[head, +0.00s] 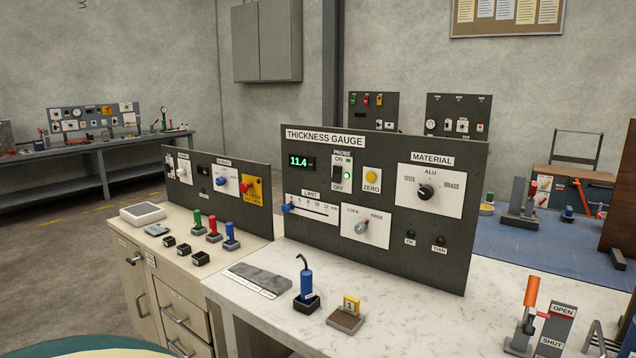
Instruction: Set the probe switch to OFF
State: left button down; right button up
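The probe switch (337,174) is a small dark switch on a white plate, on the dark thickness gauge panel (420,252). ON is printed above it and OFF below it. It is too small to tell which way it is set. A small green light (347,175) shows beside the switch. Neither of my grippers is in view.
The yellow ZERO button (372,176), LIMIT slider (288,208), LOCK knob (362,227) and MATERIAL knob (425,192) surround the switch. A blue probe-like tool (306,284) and a numbered block (346,314) stand on the white bench (420,315) before the panel.

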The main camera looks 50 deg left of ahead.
aim_at(337, 174)
jog(key=k+j, duration=0.1)
jog(key=j, duration=0.8)
jog(key=k+j, duration=0.15)
jog(key=j, duration=0.3)
jog(key=k+j, duration=0.1)
jog(key=j, duration=0.35)
